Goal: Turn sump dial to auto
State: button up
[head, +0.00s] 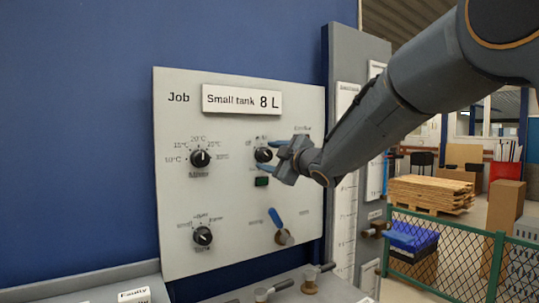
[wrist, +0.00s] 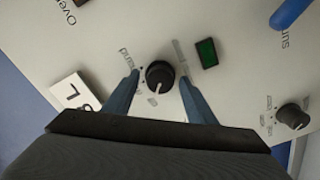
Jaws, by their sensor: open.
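A round black dial (head: 263,155) sits on the grey panel, above a small green light (head: 261,181); I take it as the sump dial, though its labels are too blurred to read surely. In the wrist view the dial (wrist: 160,74) has a white pointer mark aimed down the picture, near a small blurred label. My gripper (head: 270,155) is open at the panel, its blue fingers on either side of the dial. In the wrist view my gripper (wrist: 160,79) shows a gap between each finger and the knob.
A temperature dial (head: 200,158) and a lower dial (head: 202,236) are to the left. A blue lever (head: 276,219) is below. A "Small tank 8 L" plate (head: 241,99) is above. Taps (head: 309,279) stand at the panel's foot.

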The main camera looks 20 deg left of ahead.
jog(key=shift+w+a, duration=0.1)
jog(key=shift+c, duration=0.4)
jog(key=c, duration=1)
jog(key=shift+o, duration=0.2)
jog(key=shift+m, duration=0.4)
jog(key=m+p, duration=0.2)
jog(key=m, duration=0.1)
jog(key=shift+m+p, duration=0.3)
jog(key=shift+p, duration=0.1)
jog(key=shift+m+p, duration=1.25)
jog(key=shift+m, duration=0.95)
